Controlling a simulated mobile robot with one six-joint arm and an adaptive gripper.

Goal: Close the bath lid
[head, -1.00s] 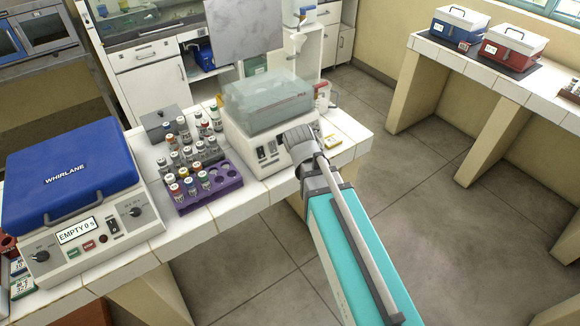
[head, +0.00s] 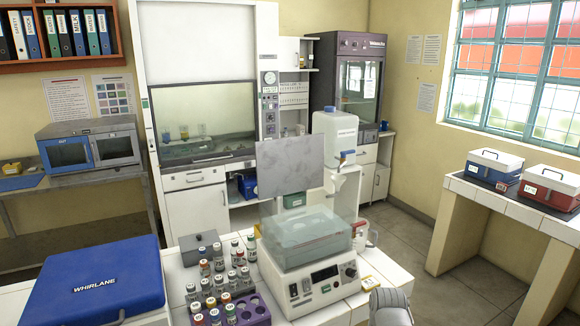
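The bath (head: 318,285) is a white benchtop unit with a clear, bluish tank (head: 305,240) on top and a dark display with knobs on its front. A grey, flat panel that looks like its lid (head: 290,166) stands upright at the back of the tank, so the bath is open on top. A grey rounded part of my arm shows at the bottom edge, just right of the bath's front. My gripper's fingers are not visible.
A purple rack (head: 252,311) of capped vials and a grey box (head: 200,248) stand left of the bath. The blue-lidded centrifuge (head: 95,285) is further left. A white carboy (head: 335,135) stands behind. Open floor (head: 405,250) lies to the right.

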